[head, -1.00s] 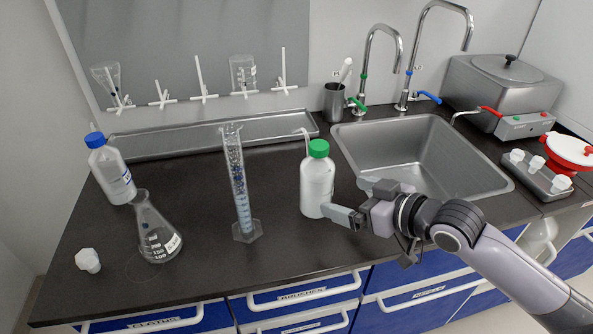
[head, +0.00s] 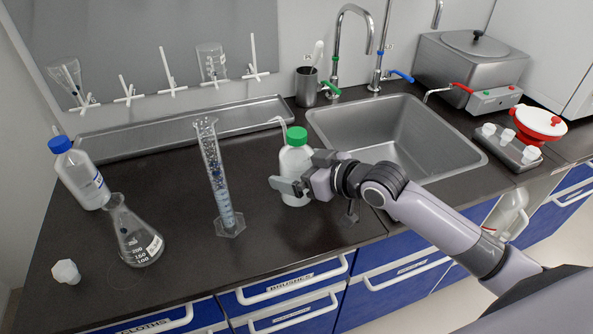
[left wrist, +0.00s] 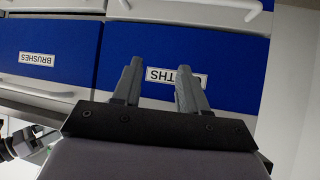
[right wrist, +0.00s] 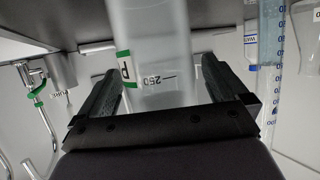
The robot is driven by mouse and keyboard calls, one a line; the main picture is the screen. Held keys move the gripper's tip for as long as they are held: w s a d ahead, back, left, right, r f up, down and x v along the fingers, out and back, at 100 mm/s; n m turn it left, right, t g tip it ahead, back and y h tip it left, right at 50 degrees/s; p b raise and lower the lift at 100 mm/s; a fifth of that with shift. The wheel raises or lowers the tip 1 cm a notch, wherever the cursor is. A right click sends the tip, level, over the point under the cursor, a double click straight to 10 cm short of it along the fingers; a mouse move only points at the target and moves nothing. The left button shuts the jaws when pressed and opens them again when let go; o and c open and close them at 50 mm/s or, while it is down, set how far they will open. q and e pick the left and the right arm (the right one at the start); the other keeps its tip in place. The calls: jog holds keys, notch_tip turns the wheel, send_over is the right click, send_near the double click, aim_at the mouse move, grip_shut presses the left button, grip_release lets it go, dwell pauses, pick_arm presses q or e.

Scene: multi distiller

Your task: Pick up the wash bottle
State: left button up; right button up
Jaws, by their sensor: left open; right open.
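The wash bottle (head: 296,160), white with a green cap and a thin curved spout, stands upright on the dark counter left of the sink. My right gripper (head: 298,178) is open at its lower body, with one finger in front and the other at its right side. In the right wrist view the bottle (right wrist: 150,45) shows a "250" mark and lies between the two open fingers (right wrist: 158,82); contact cannot be told. My left gripper (left wrist: 158,78) is open and empty in front of blue drawers, outside the head view.
A tall measuring cylinder (head: 216,180) stands left of the bottle. Farther left are a conical flask (head: 133,235), a blue-capped bottle (head: 82,178) and a white stopper (head: 66,272). The sink (head: 390,140) is at the right, and a long metal tray (head: 180,130) lies behind.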

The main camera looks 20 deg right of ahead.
jog(key=shift+w, duration=0.1)
jog(key=shift+c, duration=0.3)
jog(key=c, duration=0.7)
jog(key=shift+r, duration=0.1)
jog(key=shift+r, duration=0.1)
notch_tip(320, 180, up, 19)
jog(key=s+a+f+n+g+y+p, duration=0.1)
jog(key=s+a+n+g+y+p, duration=0.3)
jog(key=s+a, duration=0.55)
jog(key=shift+n, duration=0.3)
jog(key=shift+s+d+f+b, duration=0.15)
jog(key=shift+f+b, duration=0.75)
jog(key=shift+f, duration=0.3)
jog(key=shift+s+d+f+b, duration=0.1)
jog(key=shift+f+b, duration=0.75)
jog(key=shift+f, duration=0.35)
jog(key=shift+s+d+f+b, duration=0.15)
jog(key=shift+f+b, duration=0.75)
jog(key=shift+f, duration=0.3)
